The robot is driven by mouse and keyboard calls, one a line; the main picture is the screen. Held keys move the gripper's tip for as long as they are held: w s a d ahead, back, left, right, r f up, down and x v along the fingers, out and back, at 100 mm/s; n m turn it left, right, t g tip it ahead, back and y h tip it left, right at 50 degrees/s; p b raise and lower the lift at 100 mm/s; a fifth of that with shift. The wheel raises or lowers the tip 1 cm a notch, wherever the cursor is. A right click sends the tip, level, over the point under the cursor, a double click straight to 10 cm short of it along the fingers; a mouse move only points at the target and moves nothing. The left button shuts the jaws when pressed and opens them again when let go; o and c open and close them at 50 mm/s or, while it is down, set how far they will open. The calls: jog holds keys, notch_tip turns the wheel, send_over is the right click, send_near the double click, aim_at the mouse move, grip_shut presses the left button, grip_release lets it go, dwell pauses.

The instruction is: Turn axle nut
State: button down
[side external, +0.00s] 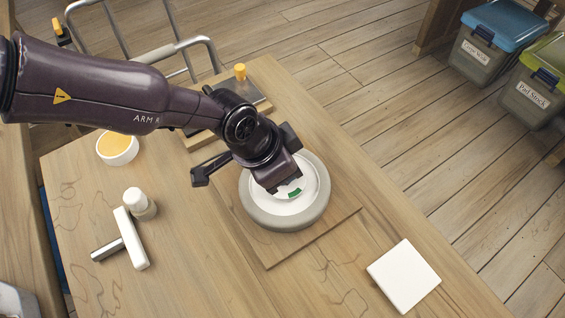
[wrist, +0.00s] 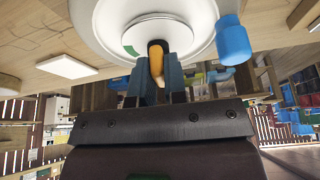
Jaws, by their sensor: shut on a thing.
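A wheel with a grey tyre (side external: 287,222) and white hub lies flat on a wooden board. A green patch (side external: 293,193) marks the hub, also seen in the wrist view (wrist: 131,50). My gripper (side external: 281,186) points down over the hub centre and hides the axle nut in the side view. In the wrist view my gripper's blue fingers (wrist: 157,80) are shut around an orange piece (wrist: 156,62) at the hub centre, which looks like the axle nut. A dark tip shows by it. The fingers partly hide it, so its seating is unclear.
A white square tile (side external: 403,275) lies at the right front. A blue cylinder (wrist: 232,42) shows beside the hub. Lidded bins (side external: 490,38) stand on the floor beyond.

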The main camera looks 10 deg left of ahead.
jog(key=n+y, duration=0.1)
jog(key=n, duration=0.2)
jog(key=n+t+y, duration=0.1)
jog(key=n, duration=0.3)
jog(key=shift+s+d+t, duration=0.1)
jog(key=shift+t, duration=0.2)
jog(key=n+y, duration=0.1)
jog(key=n, duration=0.3)
jog(key=shift+y, duration=0.4)
jog(key=shift+d+n+y, duration=0.1)
jog(key=shift+n+y, duration=0.5)
jog(key=shift+n, duration=0.9)
jog(key=c, duration=1.2)
grip_release()
jog(key=shift+o, duration=0.2)
jog(key=v, duration=1.3)
